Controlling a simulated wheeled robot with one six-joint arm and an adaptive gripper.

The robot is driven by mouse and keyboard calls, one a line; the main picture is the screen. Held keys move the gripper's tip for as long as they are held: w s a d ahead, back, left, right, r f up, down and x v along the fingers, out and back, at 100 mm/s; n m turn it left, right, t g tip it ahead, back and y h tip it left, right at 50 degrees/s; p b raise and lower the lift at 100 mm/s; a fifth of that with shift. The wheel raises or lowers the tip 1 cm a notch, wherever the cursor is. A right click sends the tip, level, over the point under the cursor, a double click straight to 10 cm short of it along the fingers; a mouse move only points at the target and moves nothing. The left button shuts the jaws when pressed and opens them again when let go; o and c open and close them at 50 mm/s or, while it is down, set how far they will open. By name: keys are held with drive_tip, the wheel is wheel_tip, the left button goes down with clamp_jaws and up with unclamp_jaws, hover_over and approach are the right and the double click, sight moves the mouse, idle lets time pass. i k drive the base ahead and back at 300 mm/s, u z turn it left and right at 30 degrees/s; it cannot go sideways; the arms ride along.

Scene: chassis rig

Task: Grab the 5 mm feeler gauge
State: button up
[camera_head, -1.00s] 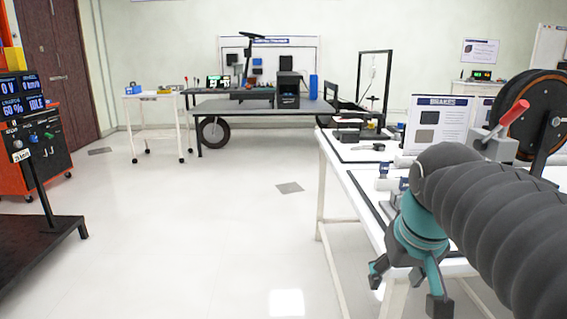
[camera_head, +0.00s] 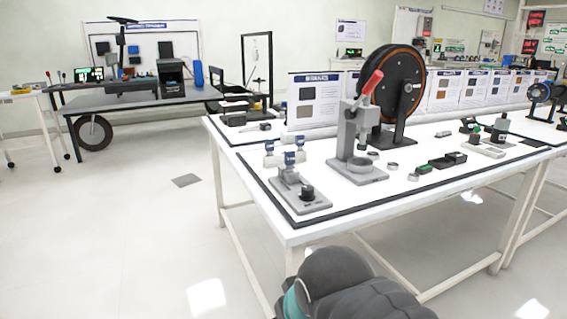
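I cannot pick out the 5 mm feeler gauge for certain; the small parts on the white bench (camera_head: 300,228) are too small to identify. Small metal rings (camera_head: 392,166) and a black and green item (camera_head: 441,161) lie right of the grey press with a red lever (camera_head: 357,140). A slim grey tool (camera_head: 258,127) lies on the far-left mat.
A grey fixture with blue and white fittings (camera_head: 299,190) stands at the bench's near-left corner. A large dark wheel (camera_head: 401,88) and a brakes panel (camera_head: 313,100) stand behind the press.

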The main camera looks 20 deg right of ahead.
sight(289, 155)
drive_tip(key=k, duration=1.3)
drive_tip(key=u, duration=0.65)
drive_tip(key=i, duration=0.6)
drive_tip(key=u, duration=0.6)
drive_tip(key=i, duration=0.75)
drive_tip(key=z, duration=0.85)
drive_tip(key=i, duration=0.5)
drive_tip(key=z, duration=0.5)
